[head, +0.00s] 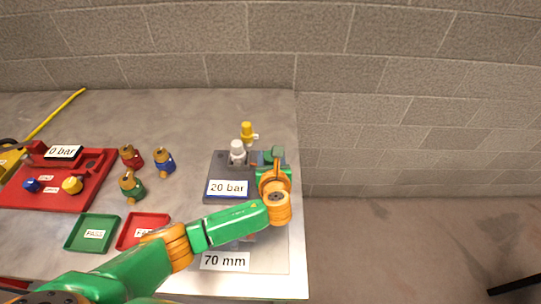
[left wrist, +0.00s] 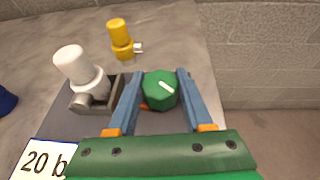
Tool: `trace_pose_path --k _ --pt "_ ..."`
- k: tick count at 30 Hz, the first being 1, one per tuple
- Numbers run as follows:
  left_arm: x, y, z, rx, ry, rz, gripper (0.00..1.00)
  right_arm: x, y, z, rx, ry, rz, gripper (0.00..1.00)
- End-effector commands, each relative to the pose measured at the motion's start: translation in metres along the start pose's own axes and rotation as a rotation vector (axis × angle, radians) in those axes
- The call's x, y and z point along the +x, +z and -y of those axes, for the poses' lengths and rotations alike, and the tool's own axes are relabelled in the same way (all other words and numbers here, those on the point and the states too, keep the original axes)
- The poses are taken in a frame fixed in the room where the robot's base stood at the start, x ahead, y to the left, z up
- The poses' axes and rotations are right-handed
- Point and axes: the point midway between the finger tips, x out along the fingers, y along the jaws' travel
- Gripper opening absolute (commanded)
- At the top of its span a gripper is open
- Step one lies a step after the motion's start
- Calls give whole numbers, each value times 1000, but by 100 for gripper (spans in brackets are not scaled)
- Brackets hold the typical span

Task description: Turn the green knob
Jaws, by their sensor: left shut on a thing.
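The green knob (left wrist: 160,90) is an eight-sided piece with a white pointer line, on the dark grey fixture (left wrist: 62,128) with the "20 bar" label. My left gripper (left wrist: 161,84) comes over it from above, with one blue-grey finger on each side of the knob, shut on it. In the head view, my left gripper (head: 273,160) is at the right part of the fixture, and my arm hides most of the knob. The white line slants from upper left to lower right. My right gripper is not in view.
A white-capped valve (left wrist: 78,70) stands just left of the knob, and a yellow one (left wrist: 122,38) behind. A red fixture (head: 60,185), several small valves (head: 132,187), a green tray (head: 92,232) and a red tray (head: 143,228) lie left. The table ends close to the right.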

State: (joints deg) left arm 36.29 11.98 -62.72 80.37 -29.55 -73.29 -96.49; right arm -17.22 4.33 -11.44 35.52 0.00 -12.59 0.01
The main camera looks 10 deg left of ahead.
Motion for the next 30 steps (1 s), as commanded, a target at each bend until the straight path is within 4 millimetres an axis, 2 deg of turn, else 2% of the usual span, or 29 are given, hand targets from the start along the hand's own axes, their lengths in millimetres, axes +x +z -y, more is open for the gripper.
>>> trace_pose_path --k 8,15,30 --pt "-2 4 -2 47 -104 -1 0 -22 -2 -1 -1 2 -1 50" --pt "-1 4 -2 116 -273 0 0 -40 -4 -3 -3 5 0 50" --pt "0 1 0 224 -540 2 0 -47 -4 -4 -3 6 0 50"
